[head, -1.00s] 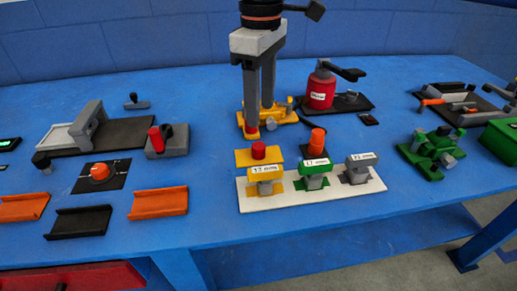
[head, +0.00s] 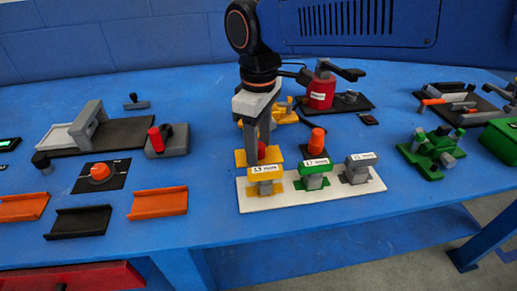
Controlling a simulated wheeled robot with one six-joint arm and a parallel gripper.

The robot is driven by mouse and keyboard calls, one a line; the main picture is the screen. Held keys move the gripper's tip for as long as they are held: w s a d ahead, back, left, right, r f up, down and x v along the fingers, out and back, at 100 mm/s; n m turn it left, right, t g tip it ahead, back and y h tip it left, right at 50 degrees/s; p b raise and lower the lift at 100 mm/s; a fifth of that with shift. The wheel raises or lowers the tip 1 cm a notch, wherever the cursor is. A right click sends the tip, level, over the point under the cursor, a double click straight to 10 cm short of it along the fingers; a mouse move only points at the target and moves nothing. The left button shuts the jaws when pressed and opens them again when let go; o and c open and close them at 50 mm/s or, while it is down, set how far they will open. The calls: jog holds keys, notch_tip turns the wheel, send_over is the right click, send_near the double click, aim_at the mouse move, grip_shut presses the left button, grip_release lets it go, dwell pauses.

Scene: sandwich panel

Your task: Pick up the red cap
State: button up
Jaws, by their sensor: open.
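The near finger hides part of the cap. The jaws are open. I cannot tell from this view whether a finger touches the cap or whether the cap lies between them.
An orange cylinder (head: 317,138) stands close right, behind the green fixture (head: 314,182). A grey fixture (head: 359,171) is farther right on the white base strip (head: 336,193).

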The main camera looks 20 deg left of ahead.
jog(key=c, duration=1.1)
